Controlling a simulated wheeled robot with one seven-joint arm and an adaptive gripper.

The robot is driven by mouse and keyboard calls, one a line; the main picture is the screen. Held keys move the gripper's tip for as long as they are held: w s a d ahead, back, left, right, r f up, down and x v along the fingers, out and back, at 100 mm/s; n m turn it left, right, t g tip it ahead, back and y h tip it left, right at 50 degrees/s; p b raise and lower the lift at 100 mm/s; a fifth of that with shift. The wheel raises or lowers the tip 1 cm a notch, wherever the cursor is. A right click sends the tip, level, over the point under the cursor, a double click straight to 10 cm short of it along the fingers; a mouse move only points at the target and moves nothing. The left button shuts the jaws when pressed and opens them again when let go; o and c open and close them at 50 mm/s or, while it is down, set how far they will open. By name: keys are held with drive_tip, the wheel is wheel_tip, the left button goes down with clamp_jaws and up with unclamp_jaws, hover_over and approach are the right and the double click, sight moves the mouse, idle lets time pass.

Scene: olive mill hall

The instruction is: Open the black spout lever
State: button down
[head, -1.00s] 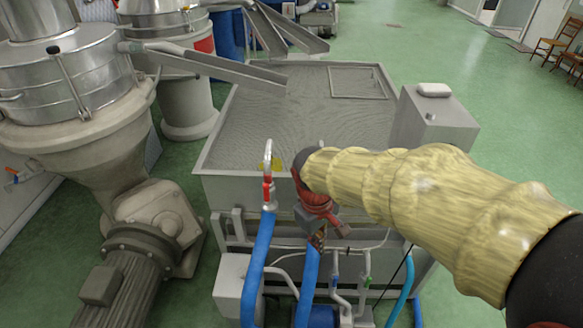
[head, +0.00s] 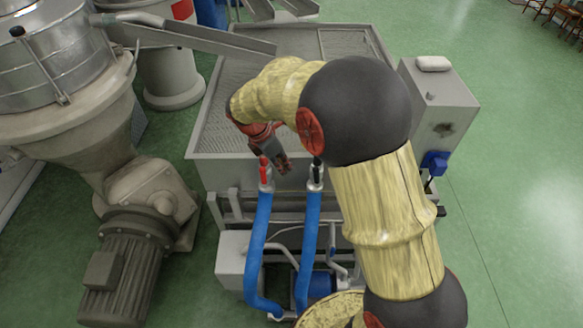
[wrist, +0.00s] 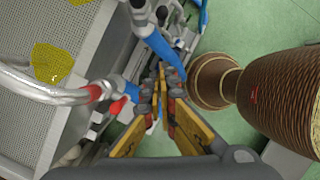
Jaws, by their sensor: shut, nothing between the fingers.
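The black spout lever (head: 317,168) stands upright on the right-hand of two metal spouts at the tank's front, above a blue hose (head: 308,230). A red lever (head: 263,168) stands upright on the left-hand spout; it also shows in the wrist view (wrist: 118,105). My gripper (head: 284,168) points down between the two spouts, left of the black lever and close to the red one. In the wrist view my gripper (wrist: 161,78) has its fingers drawn together with nothing between them. Contact with either spout cannot be told.
The grey tank (head: 207,125) with a mesh top lies behind the spouts. A grey box (head: 438,115) stands at its right. A motor (head: 120,265) and hopper (head: 75,130) fill the left. Green floor is free at the right.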

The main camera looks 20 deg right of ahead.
drive_tip(key=d+f, duration=0.7)
drive_tip(key=shift+f+b, duration=0.3)
drive_tip(key=shift+f, duration=0.05)
drive_tip(key=shift+d, duration=0.1)
drive_tip(key=d+r+p, duration=0.1)
drive_tip(key=p, duration=0.1)
drive_tip(key=shift+s+d+p, duration=0.1)
drive_tip(key=shift+d+p, duration=0.25)
drive_tip(key=shift+p, duration=0.05)
drive_tip(key=shift+a, duration=0.1)
drive_tip(key=a+r+p, duration=0.1)
drive_tip(key=a+r, duration=0.5)
drive_tip(key=r, duration=0.3)
drive_tip(key=shift+s+a+r, duration=0.15)
drive_tip(key=shift+s+a, duration=0.15)
drive_tip(key=shift+s, duration=0.15)
